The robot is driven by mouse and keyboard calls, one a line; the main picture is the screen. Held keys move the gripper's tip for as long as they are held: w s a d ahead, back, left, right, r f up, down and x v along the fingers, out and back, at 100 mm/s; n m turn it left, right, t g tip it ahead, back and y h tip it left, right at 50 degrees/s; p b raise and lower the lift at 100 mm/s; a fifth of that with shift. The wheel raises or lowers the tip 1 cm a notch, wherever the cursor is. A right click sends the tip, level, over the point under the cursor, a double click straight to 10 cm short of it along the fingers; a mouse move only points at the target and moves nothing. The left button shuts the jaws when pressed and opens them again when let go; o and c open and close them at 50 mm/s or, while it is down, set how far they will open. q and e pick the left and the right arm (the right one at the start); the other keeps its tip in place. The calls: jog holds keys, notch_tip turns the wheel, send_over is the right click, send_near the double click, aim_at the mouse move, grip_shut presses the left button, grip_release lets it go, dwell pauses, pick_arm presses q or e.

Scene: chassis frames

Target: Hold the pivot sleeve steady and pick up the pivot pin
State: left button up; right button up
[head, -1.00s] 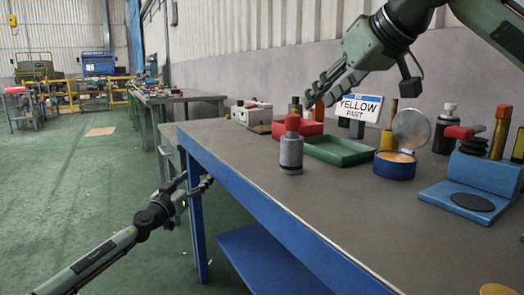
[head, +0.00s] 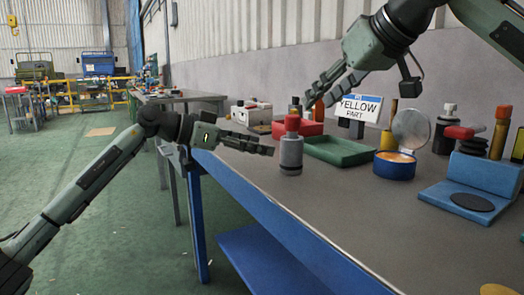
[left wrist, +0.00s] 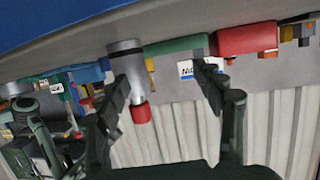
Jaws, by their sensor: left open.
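The pivot sleeve (head: 291,155) is a grey cylinder standing upright near the table's left edge. A red-topped piece, apparently the pivot pin (head: 292,123), sits upright in its top. In the left wrist view the grey sleeve (left wrist: 128,62) and red top (left wrist: 141,112) appear upside down, close to the left-hand finger. My left gripper (head: 268,147) is open just left of the sleeve, its fingers pointing at it; it also shows in the left wrist view (left wrist: 160,62). My right gripper (head: 316,100) is empty above the back of the table, its fingers apparently apart.
A green tray (head: 340,160) and a red tray (head: 311,128) lie behind the sleeve. A "YELLOW PART" sign (head: 357,108), a blue round tin (head: 394,172) and a blue stand (head: 452,198) are further right.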

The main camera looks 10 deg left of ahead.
aim_at(293, 160)
pick_arm(q)
jog(key=s, duration=0.1)
jog(key=s+d+g, duration=0.1)
jog(key=s+m, duration=0.1)
jog(key=shift+s+d+g, duration=0.1)
jog(key=shift+d+g, duration=0.2)
jog(key=shift+s+d+f, duration=0.15)
jog(key=shift+s+d, duration=0.05)
jog(key=shift+d, duration=0.1)
jog(key=x, duration=0.7)
jog(key=shift+d+f, duration=0.1)
jog(key=shift+f, duration=0.1)
jog(key=shift+c, duration=0.4)
